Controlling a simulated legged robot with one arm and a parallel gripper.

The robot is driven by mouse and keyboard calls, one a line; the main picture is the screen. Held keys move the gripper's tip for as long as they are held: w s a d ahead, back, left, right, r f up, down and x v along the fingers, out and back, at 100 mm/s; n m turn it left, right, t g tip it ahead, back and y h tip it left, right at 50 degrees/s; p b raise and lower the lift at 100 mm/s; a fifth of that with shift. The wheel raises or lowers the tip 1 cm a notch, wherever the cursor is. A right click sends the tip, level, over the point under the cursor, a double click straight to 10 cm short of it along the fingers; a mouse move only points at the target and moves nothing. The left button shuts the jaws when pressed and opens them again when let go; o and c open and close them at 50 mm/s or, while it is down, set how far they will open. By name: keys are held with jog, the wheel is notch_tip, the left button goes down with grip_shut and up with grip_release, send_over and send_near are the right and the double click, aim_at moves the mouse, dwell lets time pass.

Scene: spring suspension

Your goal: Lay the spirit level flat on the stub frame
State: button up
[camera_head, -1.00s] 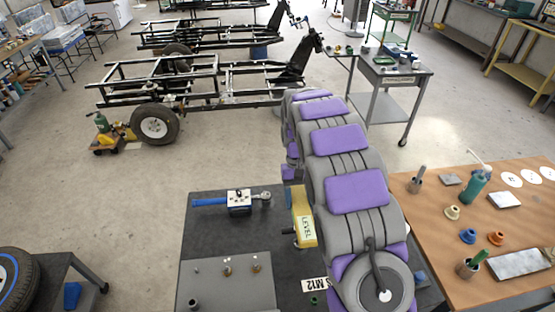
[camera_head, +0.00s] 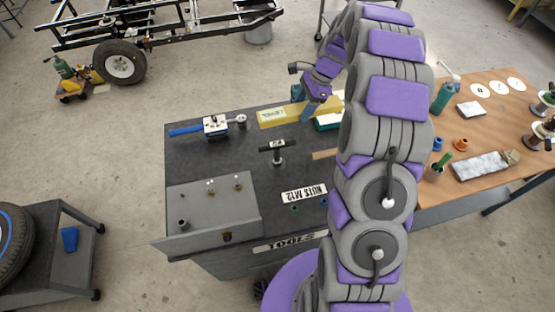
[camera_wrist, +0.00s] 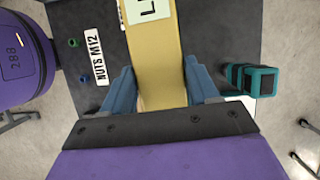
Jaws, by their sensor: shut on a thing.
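The yellow spirit level (camera_head: 272,117), with a pale LEVEL label, is over the far part of the dark tool table, lying left to right in the head view. My gripper (camera_head: 305,104) is shut on it near its right part. In the wrist view the level (camera_wrist: 154,55) runs between the two blue fingers of my gripper (camera_wrist: 161,88). I cannot tell whether it touches the tabletop. A black tubular frame (camera_head: 165,25) with a wheel stands on the floor beyond the table; I cannot tell whether it is the stub frame.
The dark table (camera_head: 225,160) holds a blue-handled ratchet (camera_head: 187,130), a T-handled tool (camera_head: 278,147), a grey tray (camera_head: 205,210) and a NUTS M12 label (camera_head: 304,194). A wooden bench (camera_head: 480,135) with parts stands right. Floor between table and frame is clear.

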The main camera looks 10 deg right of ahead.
aim_at(299, 147)
jog(key=shift+f, duration=0.15)
notch_tip(299, 147, down, 18)
jog(key=b, duration=0.4)
jog(key=shift+d, duration=0.1)
jog(key=shift+r, duration=0.25)
jog(key=o, duration=1.4)
jog(key=shift+f, duration=0.1)
